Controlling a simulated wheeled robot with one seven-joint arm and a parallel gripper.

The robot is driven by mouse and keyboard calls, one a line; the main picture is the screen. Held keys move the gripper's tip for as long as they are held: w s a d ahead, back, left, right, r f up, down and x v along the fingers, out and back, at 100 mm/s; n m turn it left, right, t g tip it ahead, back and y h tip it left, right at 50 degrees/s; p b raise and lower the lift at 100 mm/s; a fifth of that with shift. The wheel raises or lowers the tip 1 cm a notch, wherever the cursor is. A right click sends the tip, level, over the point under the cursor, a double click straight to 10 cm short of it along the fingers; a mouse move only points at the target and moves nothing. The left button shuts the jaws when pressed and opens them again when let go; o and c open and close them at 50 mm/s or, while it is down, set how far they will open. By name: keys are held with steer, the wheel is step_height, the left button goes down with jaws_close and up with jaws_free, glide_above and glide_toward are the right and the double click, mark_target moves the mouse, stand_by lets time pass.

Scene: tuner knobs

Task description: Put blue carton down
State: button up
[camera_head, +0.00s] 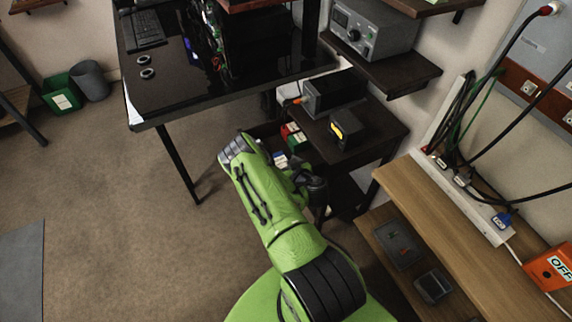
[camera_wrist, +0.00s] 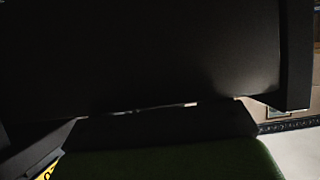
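A small white-and-blue box (camera_head: 280,160), which may be the blue carton, shows just beyond my arm in the head view, at the dark open drawer or shelf space of the small black stand. I cannot tell whether it is held or resting. My gripper (camera_head: 312,186) is a dark shape right of my green forearm, low in front of the stand; its fingers cannot be made out. The wrist view is filled mostly by a dark surface, with a dark green area along the bottom. No carton can be clearly identified there.
Red, green and white boxes (camera_head: 293,135) sit close beside the blue-and-white one. The black stand (camera_head: 375,135) carries a dark device with a yellow display (camera_head: 346,129). A black desk (camera_head: 175,100) is at left, a wooden bench (camera_head: 450,225) at right. Open floor lies left.

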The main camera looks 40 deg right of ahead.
steer(key=shift+s+a+f, duration=0.1)
steer(key=shift+s+f, duration=0.15)
steer(key=shift+f, duration=0.1)
